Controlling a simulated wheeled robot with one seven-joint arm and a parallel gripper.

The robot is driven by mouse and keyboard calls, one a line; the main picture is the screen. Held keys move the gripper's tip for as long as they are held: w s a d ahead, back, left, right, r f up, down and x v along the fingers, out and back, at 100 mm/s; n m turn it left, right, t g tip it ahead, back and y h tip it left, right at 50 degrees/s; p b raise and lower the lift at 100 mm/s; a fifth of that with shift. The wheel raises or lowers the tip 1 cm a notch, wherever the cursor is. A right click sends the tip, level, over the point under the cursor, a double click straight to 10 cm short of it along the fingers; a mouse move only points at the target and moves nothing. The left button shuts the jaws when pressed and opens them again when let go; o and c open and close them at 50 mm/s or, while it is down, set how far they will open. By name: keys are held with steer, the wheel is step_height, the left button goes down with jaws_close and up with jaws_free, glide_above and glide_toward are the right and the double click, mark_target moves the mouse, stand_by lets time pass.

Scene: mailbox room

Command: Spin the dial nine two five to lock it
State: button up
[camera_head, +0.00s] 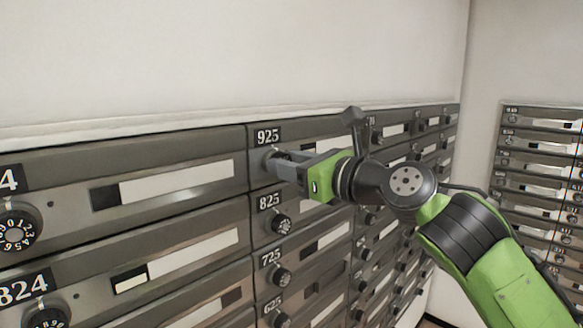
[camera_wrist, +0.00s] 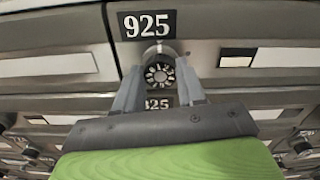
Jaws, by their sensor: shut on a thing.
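The black dial of box 925 (camera_wrist: 159,75) sits just below its white-on-black number plate (camera_wrist: 148,24) in the wrist view. My gripper (camera_wrist: 158,80) has one finger on each side of this dial and is shut on it. In the head view my gripper (camera_head: 276,160) reaches the dial from the right, below the 925 plate (camera_head: 268,135). The fingers hide most of the dial there. The dial's numbers are too small to read in the wrist view.
The dial of box 825 (camera_head: 281,224) is right below my gripper, with the 725 dial (camera_head: 279,276) under it. A larger dial (camera_head: 16,228) stands out at the left. Another bank of mailboxes (camera_head: 540,170) stands on the right wall.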

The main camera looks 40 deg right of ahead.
steer(key=shift+f, duration=0.1)
stand_by(0.5)
steer(key=o, duration=1.1)
steer(key=shift+c, duration=0.2)
steer(key=s+b, duration=0.2)
steer(key=s, duration=1.3)
steer(key=shift+s+d, duration=0.2)
steer(key=shift+s, duration=0.2)
